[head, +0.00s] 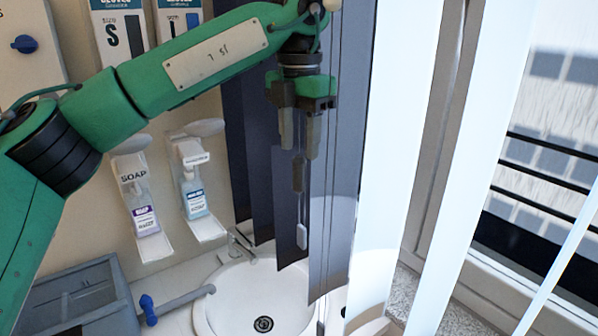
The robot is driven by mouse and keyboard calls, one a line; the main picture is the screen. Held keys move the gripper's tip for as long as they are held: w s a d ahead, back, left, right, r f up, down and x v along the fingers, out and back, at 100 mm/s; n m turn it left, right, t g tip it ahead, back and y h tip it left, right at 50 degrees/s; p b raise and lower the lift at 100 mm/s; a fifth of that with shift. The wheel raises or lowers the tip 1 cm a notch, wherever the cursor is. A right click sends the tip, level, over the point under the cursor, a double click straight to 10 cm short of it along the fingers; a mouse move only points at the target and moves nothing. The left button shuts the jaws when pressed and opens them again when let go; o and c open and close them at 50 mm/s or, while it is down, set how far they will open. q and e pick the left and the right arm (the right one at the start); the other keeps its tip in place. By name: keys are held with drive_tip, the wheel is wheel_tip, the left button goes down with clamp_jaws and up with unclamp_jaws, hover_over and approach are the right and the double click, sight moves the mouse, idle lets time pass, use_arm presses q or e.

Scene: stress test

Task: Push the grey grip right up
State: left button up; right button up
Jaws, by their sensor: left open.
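My left gripper (300,145) points down in front of the dark blind slats, its two fingers apart. Just below the fingertips hangs a small dark grey-brown grip (298,175). A thin cord or rod runs down from it to a light grey piece (301,236). I cannot tell for sure which of the two is the grey grip. Nothing shows held between the fingers. Whether a finger touches the upper piece is unclear. My right gripper is not in view.
Dark vertical slats (338,200) hang right behind the gripper, with white slats (395,120) to the right. A white sink (225,305) with a tap lies below. Soap dispensers (138,195) are on the left wall. A grey crate (75,285) stands at lower left.

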sight(300, 192)
use_arm(q)
wheel_tip(300, 192, down, 7)
drive_tip(key=shift+r+p, duration=0.1)
drive_tip(key=shift+p, duration=0.7)
drive_tip(key=shift+c, duration=1.3)
clamp_jaws()
